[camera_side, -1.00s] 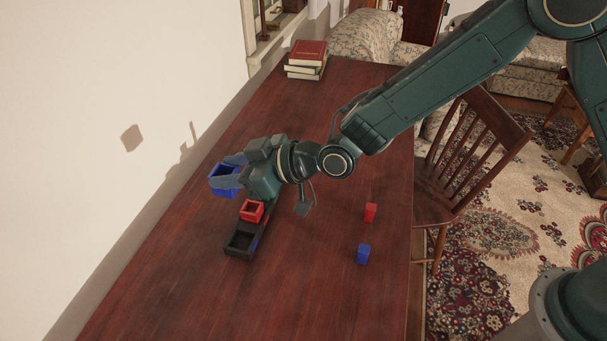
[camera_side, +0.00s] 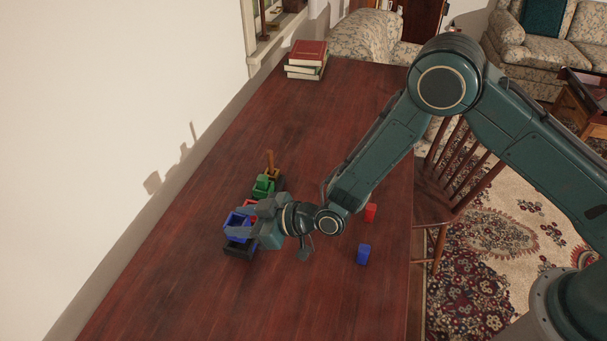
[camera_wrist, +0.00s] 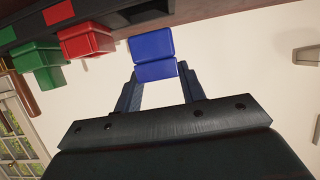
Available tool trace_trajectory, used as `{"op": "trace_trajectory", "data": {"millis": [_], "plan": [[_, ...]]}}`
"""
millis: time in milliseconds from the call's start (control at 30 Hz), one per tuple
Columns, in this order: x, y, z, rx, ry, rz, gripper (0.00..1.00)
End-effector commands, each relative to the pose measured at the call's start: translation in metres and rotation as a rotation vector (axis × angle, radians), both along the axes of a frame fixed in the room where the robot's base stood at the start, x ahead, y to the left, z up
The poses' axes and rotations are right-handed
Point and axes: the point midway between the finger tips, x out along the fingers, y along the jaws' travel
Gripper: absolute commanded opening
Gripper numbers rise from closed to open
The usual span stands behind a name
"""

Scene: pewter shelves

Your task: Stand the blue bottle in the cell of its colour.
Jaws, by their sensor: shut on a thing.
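In the wrist view the blue piece (camera_wrist: 153,46) sits between the fingertips (camera_wrist: 158,74). In the side view it is upright over the near end of a black rack (camera_side: 238,250). The gripper partly hides the rack.
A red piece (camera_wrist: 86,41) and a green piece (camera_side: 263,187) stand in the rack, with a brown upright piece (camera_side: 270,161) at its far end. Books (camera_side: 307,60) lie at the back.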

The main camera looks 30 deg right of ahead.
Motion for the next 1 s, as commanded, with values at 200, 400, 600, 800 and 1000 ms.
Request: {"op": "trace_trajectory", "data": {"millis": [200, 400, 600, 800, 1000], "plan": [[0.000, 0.000, -0.002, 0.001, -0.001, 0.000, 0.13], [0.000, 0.000, -0.015, -0.001, 0.001, 0.000, 0.13], [0.000, 0.000, -0.034, 0.000, 0.000, 0.000, 0.13], [0.000, 0.000, -0.039, 0.001, -0.001, 0.000, 0.13], [0.000, 0.000, -0.039, 0.001, -0.001, 0.000, 0.13]]}}
